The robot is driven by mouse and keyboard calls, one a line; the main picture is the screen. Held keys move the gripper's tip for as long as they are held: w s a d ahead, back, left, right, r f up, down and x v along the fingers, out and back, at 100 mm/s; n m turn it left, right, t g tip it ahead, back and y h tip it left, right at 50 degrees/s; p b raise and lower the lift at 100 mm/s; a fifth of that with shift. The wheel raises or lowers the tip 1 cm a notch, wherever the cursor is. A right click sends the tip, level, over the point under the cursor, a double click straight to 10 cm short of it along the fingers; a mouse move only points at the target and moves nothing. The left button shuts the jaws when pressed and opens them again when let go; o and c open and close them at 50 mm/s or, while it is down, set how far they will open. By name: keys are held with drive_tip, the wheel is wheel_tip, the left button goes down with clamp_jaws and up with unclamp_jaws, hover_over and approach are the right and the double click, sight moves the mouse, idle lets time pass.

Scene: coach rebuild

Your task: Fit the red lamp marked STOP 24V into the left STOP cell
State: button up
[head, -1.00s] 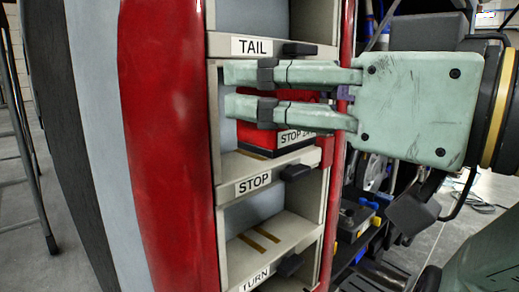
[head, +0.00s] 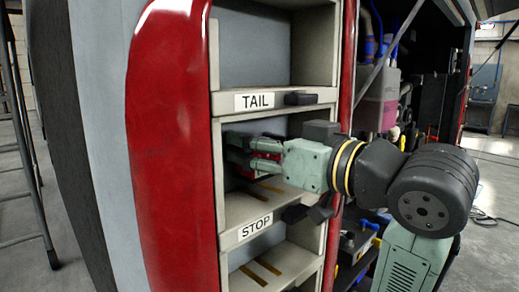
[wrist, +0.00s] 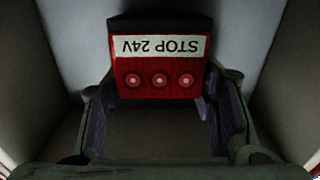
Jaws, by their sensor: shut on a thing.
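The red lamp (wrist: 160,80) shows in the wrist view with a white STOP 24V strip, upside down there, and several round red marks. My gripper (wrist: 160,102) has its fingers on both sides of it and is shut on it. In the head view my gripper (head: 250,155) reaches in from the right, well into the cell above the STOP label (head: 255,227). Only small red bits of the lamp show behind the fingers. The STOP cell's (head: 238,207) floor has amber strips showing. Whether the lamp touches the back wall or floor, I cannot tell.
The TAIL label (head: 254,101) is on the shelf edge above, with a dark latch (head: 302,98) beside it. Another dark latch (head: 318,211) is on the STOP shelf edge, below my gripper. A red curved panel (head: 172,150) borders the cells at left.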

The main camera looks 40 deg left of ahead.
drive_tip(key=shift+f, duration=0.9)
drive_tip(key=shift+d+f, duration=0.1)
drive_tip(key=shift+f, duration=0.15)
drive_tip(key=o, duration=1.2)
drive_tip(key=shift+r, duration=0.4)
drive_tip(key=s+d+b, duration=0.1)
drive_tip(key=d+b, duration=0.1)
drive_tip(key=d, duration=1)
drive_tip(key=shift+f+b, duration=0.15)
drive_tip(key=shift+b, duration=0.2)
